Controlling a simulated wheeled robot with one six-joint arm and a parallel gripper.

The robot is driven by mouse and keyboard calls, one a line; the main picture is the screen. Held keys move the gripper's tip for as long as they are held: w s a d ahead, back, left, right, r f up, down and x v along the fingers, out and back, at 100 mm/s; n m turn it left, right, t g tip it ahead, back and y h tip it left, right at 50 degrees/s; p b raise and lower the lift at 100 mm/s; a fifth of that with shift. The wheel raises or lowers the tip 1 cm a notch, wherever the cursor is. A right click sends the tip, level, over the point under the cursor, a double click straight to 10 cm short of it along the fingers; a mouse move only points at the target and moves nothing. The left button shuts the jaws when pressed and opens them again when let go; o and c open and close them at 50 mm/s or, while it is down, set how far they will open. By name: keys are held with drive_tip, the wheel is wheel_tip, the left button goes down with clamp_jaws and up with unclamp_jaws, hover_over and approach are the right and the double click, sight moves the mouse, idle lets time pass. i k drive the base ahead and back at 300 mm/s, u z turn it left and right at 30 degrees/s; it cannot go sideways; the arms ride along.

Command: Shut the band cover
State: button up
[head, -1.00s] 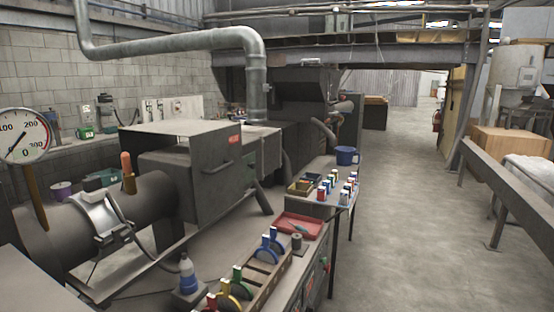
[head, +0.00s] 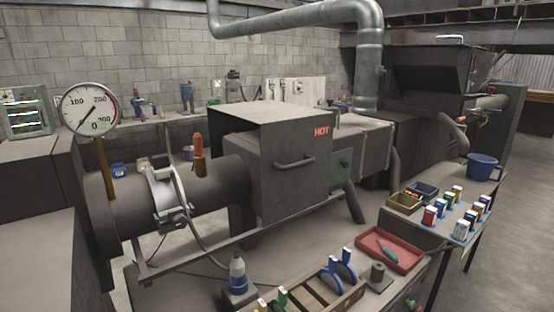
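A dark grey barrel (head: 125,211) lies across the left of the machine. A shiny metal band (head: 163,196) wraps around it, with a clamp and a cable at its front. To the right of the band stands a grey box-like housing (head: 272,172) with a bar handle (head: 294,163) and a red HOT label (head: 321,132). It looks like the band cover, though I cannot be sure. The housing encloses the barrel's right end, and the band lies outside it in the open. My gripper is not in view.
A dial gauge (head: 90,109) and an orange-topped post (head: 199,156) stand up near the barrel. A bottle (head: 238,273), a tool rack (head: 322,293) and a red tray (head: 389,248) occupy the front bench. Open floor (head: 518,215) lies at the right.

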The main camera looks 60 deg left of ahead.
sight(296, 140)
drive_tip(key=u, duration=0.75)
drive_tip(key=i, duration=0.75)
drive_tip(key=u, duration=1.15)
drive_tip(key=i, duration=0.2)
drive_tip(key=u, duration=0.1)
